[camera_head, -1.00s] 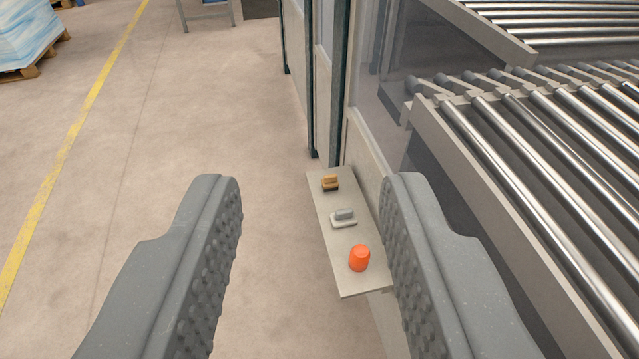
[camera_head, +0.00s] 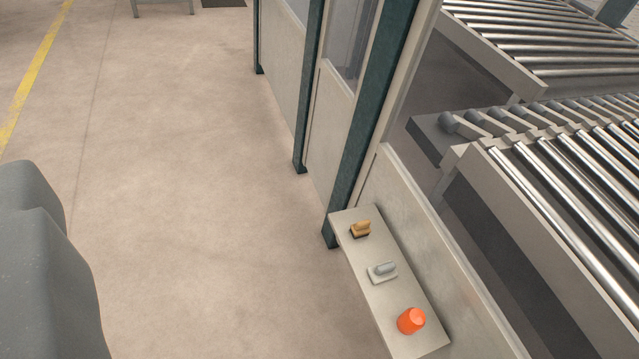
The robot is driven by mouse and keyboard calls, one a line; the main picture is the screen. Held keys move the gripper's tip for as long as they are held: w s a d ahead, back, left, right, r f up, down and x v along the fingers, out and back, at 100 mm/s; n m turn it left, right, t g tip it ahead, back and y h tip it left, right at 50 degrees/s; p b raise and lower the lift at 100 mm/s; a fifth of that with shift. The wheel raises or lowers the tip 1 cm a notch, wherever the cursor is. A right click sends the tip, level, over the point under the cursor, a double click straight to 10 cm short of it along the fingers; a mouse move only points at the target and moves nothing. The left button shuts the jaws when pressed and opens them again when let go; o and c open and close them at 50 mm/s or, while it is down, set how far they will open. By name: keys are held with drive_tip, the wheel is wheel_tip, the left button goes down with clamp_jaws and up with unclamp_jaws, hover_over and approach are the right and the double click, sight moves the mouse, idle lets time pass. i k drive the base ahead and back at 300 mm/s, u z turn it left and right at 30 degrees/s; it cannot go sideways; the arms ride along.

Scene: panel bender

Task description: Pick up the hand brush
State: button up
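The hand brush (camera_head: 361,228), with a tan wooden top and a dark underside, stands at the far end of a narrow pale shelf (camera_head: 400,298). Only one smooth grey finger of my gripper (camera_head: 45,270) shows, cut off by the lower left edge. It looks like the outer side of the right finger. The other finger and the gap are out of view, so I cannot tell the opening. The finger is well to the left of the brush and apart from it.
On the shelf, a grey-handled flat tool (camera_head: 383,271) and an orange cup-like object (camera_head: 411,320) stand nearer than the brush. A machine panel (camera_head: 425,225) and dark post (camera_head: 370,125) border the shelf. Roller conveyors (camera_head: 570,190) lie right. The floor (camera_head: 200,200) at left is clear.

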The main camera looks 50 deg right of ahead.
sight(361, 229)
drive_tip(key=z, duration=0.35)
drive_tip(key=i, duration=1.1)
drive_tip(key=z, duration=0.9)
